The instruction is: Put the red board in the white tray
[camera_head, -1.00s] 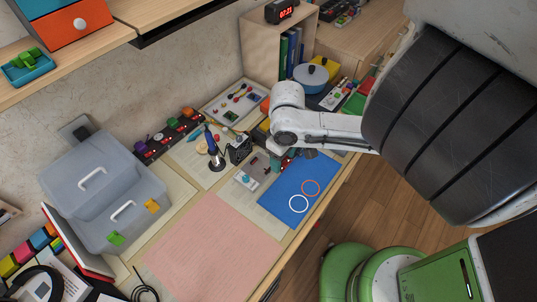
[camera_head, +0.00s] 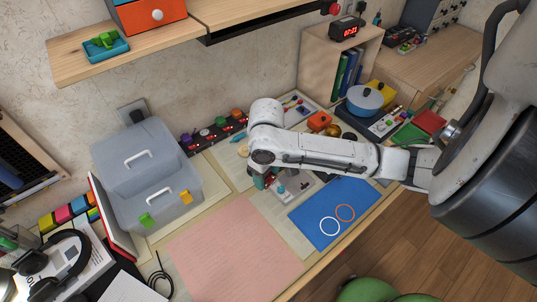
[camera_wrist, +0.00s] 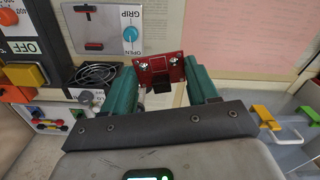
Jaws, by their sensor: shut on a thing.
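The red board (camera_wrist: 158,72) is a small flat red plate with two silvery spots, seen in the wrist view between the teal fingers of my gripper (camera_wrist: 159,68). My gripper is shut on it. In the head view my gripper (camera_head: 261,181) hangs over the middle of the desk, mostly under my arm, and the board cannot be made out there. A white tray-like panel with small coloured pieces (camera_head: 290,113) lies at the back of the desk, partly behind my arm; I cannot tell for sure that it is the white tray.
A grey lidded box (camera_head: 150,185) stands to the left. A pink mat (camera_head: 235,245) and a blue mat (camera_head: 310,222) lie clear in front. A white panel with a blue knob (camera_wrist: 115,30) and a black fan (camera_wrist: 95,75) are near my gripper. A wooden shelf (camera_head: 190,40) overhangs the back.

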